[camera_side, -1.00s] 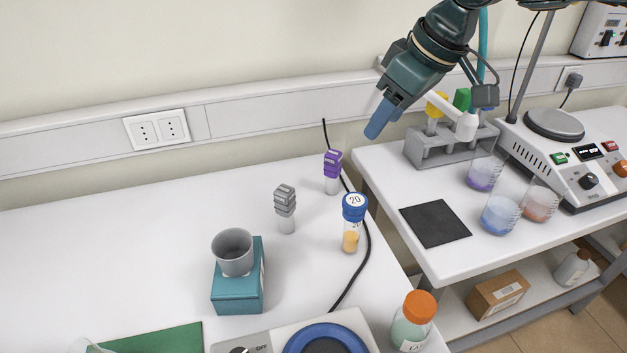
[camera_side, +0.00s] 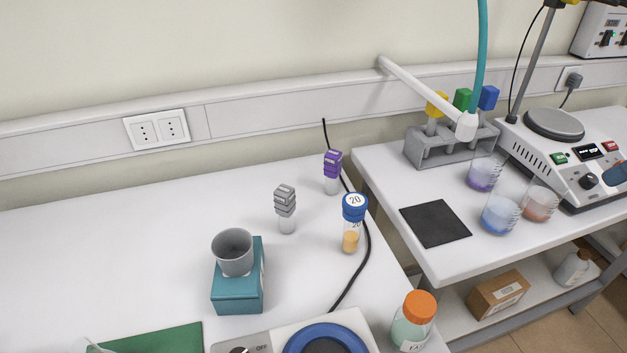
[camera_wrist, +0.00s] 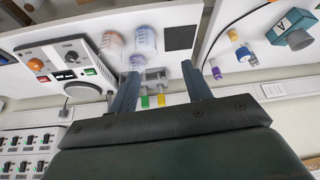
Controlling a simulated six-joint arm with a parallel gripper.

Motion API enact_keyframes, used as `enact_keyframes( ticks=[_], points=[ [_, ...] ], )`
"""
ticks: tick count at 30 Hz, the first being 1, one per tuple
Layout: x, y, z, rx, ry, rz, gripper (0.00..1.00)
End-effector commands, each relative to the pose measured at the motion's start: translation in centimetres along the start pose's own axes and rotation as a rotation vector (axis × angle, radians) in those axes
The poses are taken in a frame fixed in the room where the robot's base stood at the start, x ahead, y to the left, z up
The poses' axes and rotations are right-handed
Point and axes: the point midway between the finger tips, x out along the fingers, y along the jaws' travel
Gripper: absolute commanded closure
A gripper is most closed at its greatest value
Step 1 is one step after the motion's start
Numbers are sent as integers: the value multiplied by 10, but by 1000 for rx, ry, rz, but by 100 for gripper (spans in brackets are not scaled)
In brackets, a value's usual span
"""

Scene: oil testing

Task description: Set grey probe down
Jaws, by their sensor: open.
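The grey probe (camera_side: 286,207), a stacked grey head over a pale body, stands upright on the left bench in the side view. A purple-topped probe (camera_side: 332,172) stands behind it to the right. My gripper (camera_wrist: 161,70) is open and empty in the wrist view, its two blue fingers apart over the right bench area. Only what looks like a blue fingertip shows at the right edge of the side view, far from the grey probe.
A vial with a blue cap (camera_side: 353,222), a teal box (camera_side: 237,289) and a grey cup (camera_side: 234,252) stand near the grey probe. A grey rack (camera_side: 446,147), beakers (camera_side: 498,214) and a hotplate (camera_side: 570,165) occupy the right bench. The left bench's left side is clear.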

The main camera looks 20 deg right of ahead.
Motion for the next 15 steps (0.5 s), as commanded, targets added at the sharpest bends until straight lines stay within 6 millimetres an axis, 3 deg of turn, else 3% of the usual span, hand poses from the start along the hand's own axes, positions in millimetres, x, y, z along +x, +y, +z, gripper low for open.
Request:
enact_keyframes(
  ticks=[1,6,10,15],
  points=[
    [-2,5,15,24,6,12,51],
    [-2,15,54,82,14,40,51],
    [0,19,72,109,16,54,51],
    [1,20,81,121,17,60,51]
  ],
)
